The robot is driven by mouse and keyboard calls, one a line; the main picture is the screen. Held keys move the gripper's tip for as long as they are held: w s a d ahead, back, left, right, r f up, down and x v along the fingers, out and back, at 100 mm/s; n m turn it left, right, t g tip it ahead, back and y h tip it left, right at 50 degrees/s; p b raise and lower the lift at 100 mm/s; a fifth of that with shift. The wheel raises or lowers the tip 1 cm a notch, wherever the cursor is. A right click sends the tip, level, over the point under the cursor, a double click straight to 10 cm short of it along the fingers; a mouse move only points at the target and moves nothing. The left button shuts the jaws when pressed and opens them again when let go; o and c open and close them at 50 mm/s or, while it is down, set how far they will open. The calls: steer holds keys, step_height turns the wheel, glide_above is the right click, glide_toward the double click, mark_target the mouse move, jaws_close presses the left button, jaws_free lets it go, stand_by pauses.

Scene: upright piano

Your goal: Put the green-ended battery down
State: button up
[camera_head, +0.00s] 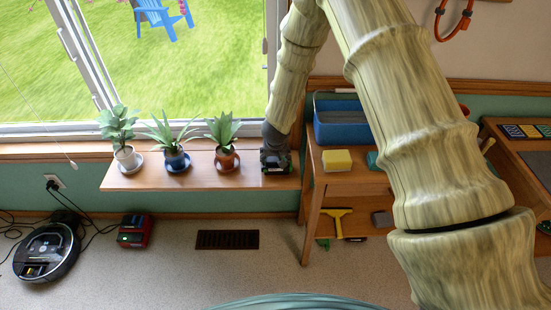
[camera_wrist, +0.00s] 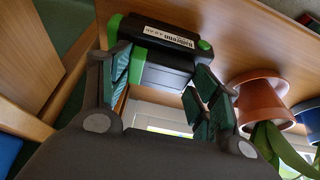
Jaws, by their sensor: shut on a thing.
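The green-ended battery (camera_wrist: 160,47) is a dark block with green ends and a pale label, seen in the wrist view between my fingers. My gripper (camera_wrist: 165,82) is shut on it. In the head view my gripper (camera_head: 276,160) points down at the right end of the wooden shelf (camera_head: 120,181) under the window. The battery is low, at or just above the shelf surface; I cannot tell whether it touches. In the head view it is mostly hidden by my gripper.
Three potted plants stand on the shelf; the terracotta pot (camera_head: 227,161) is nearest my gripper, and it also shows in the wrist view (camera_wrist: 262,105). On the right, a wooden table holds a blue bin (camera_head: 340,134) and a yellow sponge (camera_head: 337,160). A red-black device (camera_head: 135,231) and robot vacuum (camera_head: 46,252) are on the floor.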

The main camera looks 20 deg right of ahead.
steer(key=shift+f, duration=0.15)
steer(key=o, duration=1.8)
steer(key=shift+s+r, duration=0.15)
steer(key=shift+r, duration=0.45)
steer(key=v, duration=1.1)
steer(key=shift+a, duration=0.1)
